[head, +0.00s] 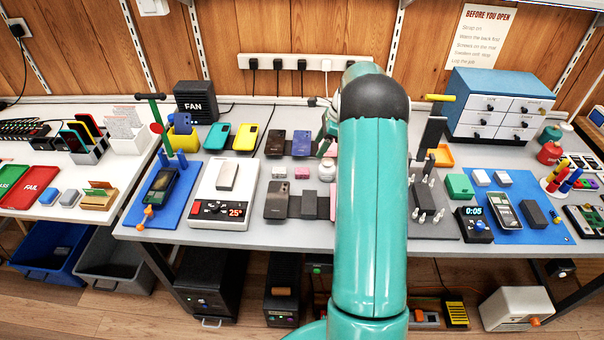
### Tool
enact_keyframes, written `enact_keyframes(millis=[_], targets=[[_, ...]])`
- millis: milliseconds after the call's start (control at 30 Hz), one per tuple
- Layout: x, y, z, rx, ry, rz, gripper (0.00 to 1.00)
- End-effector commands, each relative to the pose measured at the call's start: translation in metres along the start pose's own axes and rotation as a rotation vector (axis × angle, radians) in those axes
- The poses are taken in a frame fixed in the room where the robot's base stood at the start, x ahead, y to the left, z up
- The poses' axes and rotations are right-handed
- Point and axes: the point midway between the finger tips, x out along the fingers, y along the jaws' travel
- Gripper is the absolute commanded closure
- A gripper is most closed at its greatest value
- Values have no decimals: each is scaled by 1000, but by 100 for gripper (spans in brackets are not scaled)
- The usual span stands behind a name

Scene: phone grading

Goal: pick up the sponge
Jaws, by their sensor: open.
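I cannot tell for sure which thing is the sponge. A green block (460,186) lies at the right of the grey bench, by the blue mat, but it may be a box. Two small grey-blue blocks (61,198) lie on the white table at the left, too small to make out. My gripper (325,143) is over the middle of the bench, partly hidden behind my own teal arm. Its jaws are open. The part of the bench behind my arm is hidden.
Phones (277,200) lie mid-bench below my gripper. A white heating plate (224,195) stands left, a black fan (195,102) behind it. A blue drawer cabinet (498,105) stands back right. The bench's front edge has some clear room.

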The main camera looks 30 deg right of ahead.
Motion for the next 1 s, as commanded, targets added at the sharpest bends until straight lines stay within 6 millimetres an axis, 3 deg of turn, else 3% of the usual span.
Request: enact_keyframes(millis=[300,600,900,1000], targets=[[61,1,2,-3,0,4,42],[84,-1,4,-5,0,3,42],[125,-5,7,-5,0,2,42],[128,-6,7,-5,1,1,42]])
